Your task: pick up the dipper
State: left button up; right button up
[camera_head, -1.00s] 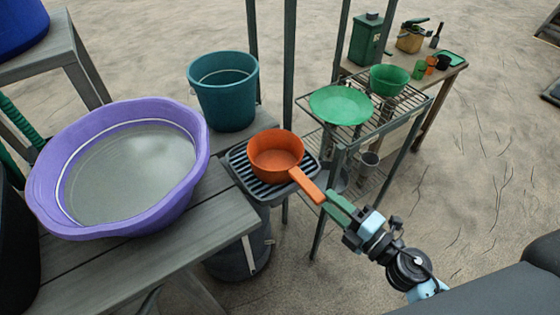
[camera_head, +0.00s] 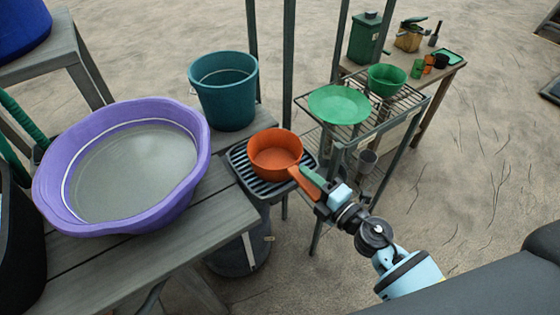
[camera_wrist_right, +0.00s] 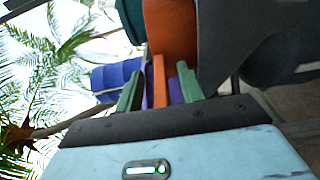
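The dipper, an orange pan with a long handle (camera_head: 275,152), sits upright on a dark slatted rack (camera_head: 240,165) in the head view. Its handle points toward the lower right. My right gripper (camera_head: 312,178), with green fingers, is at the handle. In the right wrist view, the dipper's orange handle (camera_wrist_right: 159,78) lies between the two spread fingers, with a gap visible on each side. The dipper's orange bowl shows beyond it, at the top. My left gripper is not in view.
A large purple basin (camera_head: 195,185) stands on the grey wooden table (camera_head: 190,255) at left. A teal bucket (camera_head: 225,95) is behind the rack. A metal rack stand with a green pan (camera_head: 338,104) and green bowl (camera_head: 387,80) stands to the right, its posts close to my gripper.

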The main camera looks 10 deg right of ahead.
grip_shut()
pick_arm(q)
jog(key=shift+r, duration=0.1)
pick_arm(e)
jog(key=shift+r, duration=0.1)
dwell(0.3)
